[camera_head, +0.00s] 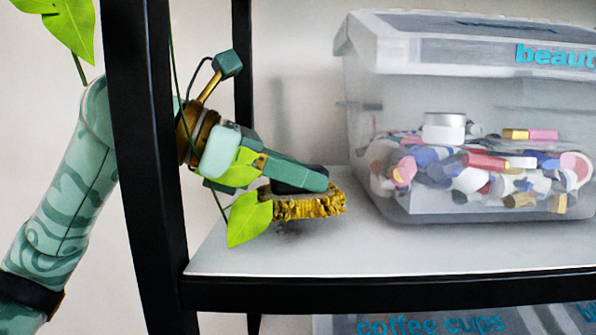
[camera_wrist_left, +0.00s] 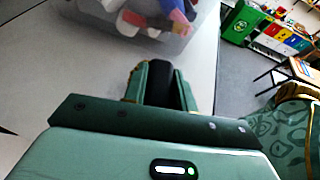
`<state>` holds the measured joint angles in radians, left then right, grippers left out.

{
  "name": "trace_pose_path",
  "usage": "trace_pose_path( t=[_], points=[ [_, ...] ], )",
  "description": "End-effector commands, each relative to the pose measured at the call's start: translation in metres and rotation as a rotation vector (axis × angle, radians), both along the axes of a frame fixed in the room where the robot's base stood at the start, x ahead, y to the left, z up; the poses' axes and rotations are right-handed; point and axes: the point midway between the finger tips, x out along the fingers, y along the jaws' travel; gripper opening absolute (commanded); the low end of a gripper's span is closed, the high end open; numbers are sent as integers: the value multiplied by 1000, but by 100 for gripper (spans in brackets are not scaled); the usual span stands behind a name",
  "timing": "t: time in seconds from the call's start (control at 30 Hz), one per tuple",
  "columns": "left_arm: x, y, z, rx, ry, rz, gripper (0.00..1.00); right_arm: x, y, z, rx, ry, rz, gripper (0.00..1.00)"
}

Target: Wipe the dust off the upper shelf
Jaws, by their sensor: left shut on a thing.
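The upper shelf (camera_head: 400,258) is a pale board in a black frame. My right gripper is not in view.
A clear lidded bin (camera_head: 470,212) of small colourful items stands right of the sponge; its corner also shows in the wrist view (camera_wrist_left: 150,45). A black post (camera_head: 150,170) stands by my left arm. Labelled bins (camera_head: 430,325) are below. Green leaves (camera_head: 248,218) hang before the gripper.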

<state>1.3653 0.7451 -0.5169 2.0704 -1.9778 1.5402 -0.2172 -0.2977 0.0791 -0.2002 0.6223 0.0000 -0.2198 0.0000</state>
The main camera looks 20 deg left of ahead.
Motion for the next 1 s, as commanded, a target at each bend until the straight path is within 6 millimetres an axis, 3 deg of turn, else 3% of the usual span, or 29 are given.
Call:
trace_pose_path(
  t=[1.0],
  points=[
    [0, 0, -18, 0, 1, 0, 6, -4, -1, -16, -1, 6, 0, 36]
  ],
)
